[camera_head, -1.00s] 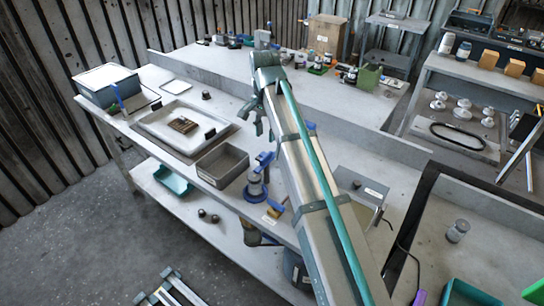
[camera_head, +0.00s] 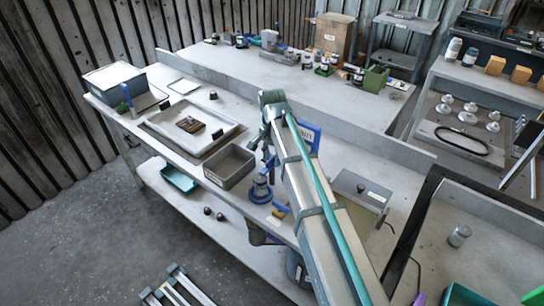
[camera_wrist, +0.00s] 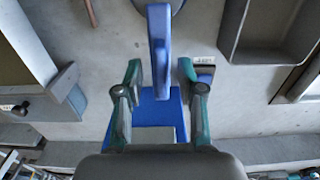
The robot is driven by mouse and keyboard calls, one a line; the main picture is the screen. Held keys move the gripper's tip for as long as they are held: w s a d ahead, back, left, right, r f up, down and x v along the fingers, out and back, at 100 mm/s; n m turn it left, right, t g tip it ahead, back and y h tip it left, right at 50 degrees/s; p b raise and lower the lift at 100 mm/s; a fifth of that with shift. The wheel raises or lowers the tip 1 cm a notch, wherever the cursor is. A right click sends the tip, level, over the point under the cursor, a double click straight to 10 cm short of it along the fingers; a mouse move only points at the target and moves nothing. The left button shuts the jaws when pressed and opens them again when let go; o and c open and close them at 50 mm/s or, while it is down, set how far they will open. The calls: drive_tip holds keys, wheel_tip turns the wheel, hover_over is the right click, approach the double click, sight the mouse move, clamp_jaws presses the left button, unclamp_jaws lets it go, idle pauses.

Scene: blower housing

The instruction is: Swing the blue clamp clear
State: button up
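The blue clamp (camera_wrist: 158,45) shows in the wrist view as an upright blue bar at the top middle. My gripper (camera_wrist: 160,74) is open, with one finger to each side of the bar's lower end and a visible gap on both sides. A blue block (camera_wrist: 158,108) lies behind and below the bar, between the fingers. In the head view, my gripper (camera_head: 262,152) hangs just above the round blue-ringed fixture (camera_head: 260,190) on the bench. The clamp is mostly hidden there behind my gripper and arm.
A grey open bin (camera_head: 230,168) stands close to the left of the fixture; it also shows in the wrist view (camera_wrist: 232,40). A grey box with a handle (camera_head: 360,190) is to the right. A blue lettered panel (camera_head: 310,132) stands behind my arm. A tray (camera_head: 160,120) lies farther left.

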clamp_jaws()
